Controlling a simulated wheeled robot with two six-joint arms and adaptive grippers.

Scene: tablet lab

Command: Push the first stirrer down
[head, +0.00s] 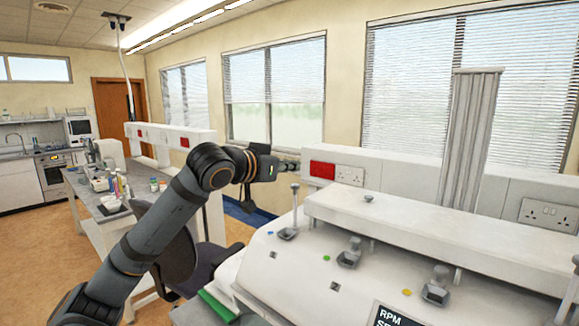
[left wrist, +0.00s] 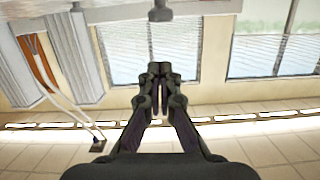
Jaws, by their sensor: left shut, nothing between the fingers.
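The white dissolution machine (head: 300,262) stands at the right of the head view. Its stirrer at the left end (head: 294,207), by a blue dot, stands up as a thin rod with a grey cap. The stirrers by the green dot (head: 349,252) and the yellow dot (head: 437,284) sit lower. My left gripper (head: 294,167) is shut and empty, just above the cap of the left-end stirrer in the picture; I cannot tell whether they touch. The shut fingers (left wrist: 160,82) also show in the left wrist view, with a grey knob (left wrist: 160,11) beyond them at the top edge.
A panel with the letters RPM (head: 395,317) is on the machine's front. A grey column (head: 470,140) rises behind it. A white socket rail (head: 395,183) runs behind my gripper. A bench with bottles (head: 95,195) stands at the left.

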